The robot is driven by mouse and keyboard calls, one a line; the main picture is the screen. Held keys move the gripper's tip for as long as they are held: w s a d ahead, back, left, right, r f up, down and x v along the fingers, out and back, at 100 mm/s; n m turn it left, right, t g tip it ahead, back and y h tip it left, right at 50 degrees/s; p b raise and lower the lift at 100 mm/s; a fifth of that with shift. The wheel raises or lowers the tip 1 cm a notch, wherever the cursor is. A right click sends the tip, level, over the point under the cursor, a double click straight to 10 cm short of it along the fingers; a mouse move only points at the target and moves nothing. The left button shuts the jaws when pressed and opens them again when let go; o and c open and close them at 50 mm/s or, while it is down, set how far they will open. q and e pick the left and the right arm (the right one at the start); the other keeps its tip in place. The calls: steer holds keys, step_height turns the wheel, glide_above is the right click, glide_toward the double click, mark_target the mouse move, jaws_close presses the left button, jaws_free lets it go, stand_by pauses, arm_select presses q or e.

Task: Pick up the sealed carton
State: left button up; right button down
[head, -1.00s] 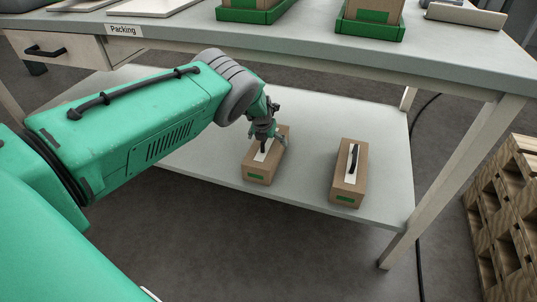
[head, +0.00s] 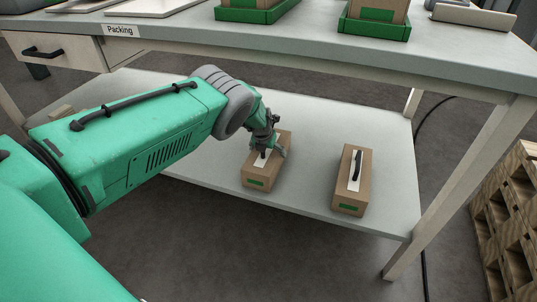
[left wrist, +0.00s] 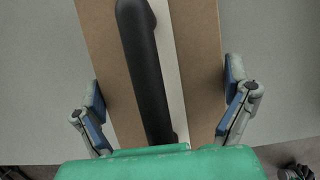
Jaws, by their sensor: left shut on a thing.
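Two brown cartons with white strips, black handles and green labels stand on the lower shelf of a packing bench. My left gripper (head: 267,148) is at the top of the left carton (head: 258,177) and partly hides its strip and handle. In the left wrist view, this carton (left wrist: 200,60) lies between my two fingers, one at each side, with its black handle (left wrist: 145,70) running between them. My left gripper (left wrist: 165,95) is shut on the carton, which appears to rest on the shelf. The right carton (head: 347,194) stands apart. My right gripper is out of view.
The grey lower shelf (head: 306,185) is clear around the cartons. The bench top (head: 300,55) overhangs it, with green trays (head: 375,27) above. A bench leg (head: 450,180) stands to the right, and wooden pallets (head: 510,225) beyond it.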

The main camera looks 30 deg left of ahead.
mark_target(260, 163)
arm_select(q)
steer(key=shift+w+a+r+p, duration=0.1)
steer(key=shift+r+p, duration=0.3)
steer(key=shift+r, duration=0.3)
step_height(260, 163, up, 3)
steer(key=shift+f+p, duration=0.2)
steer(key=shift+p, duration=0.6)
steer(key=s+p, duration=0.1)
steer(key=s+d+p, duration=0.1)
steer(key=s, duration=0.1)
steer(key=shift+r+p, duration=0.15)
steer(key=shift+p, duration=0.15)
steer(key=s+p, duration=0.2)
steer(key=s, duration=0.1)
steer(key=s+d+p, duration=0.1)
steer(key=s+p, duration=0.1)
steer(key=s, duration=0.1)
steer(key=shift+d, duration=0.1)
steer(key=shift+c, duration=0.2)
steer(key=s+d+p, duration=0.2)
steer(key=s, duration=0.6)
steer(key=shift+s+f, duration=0.4)
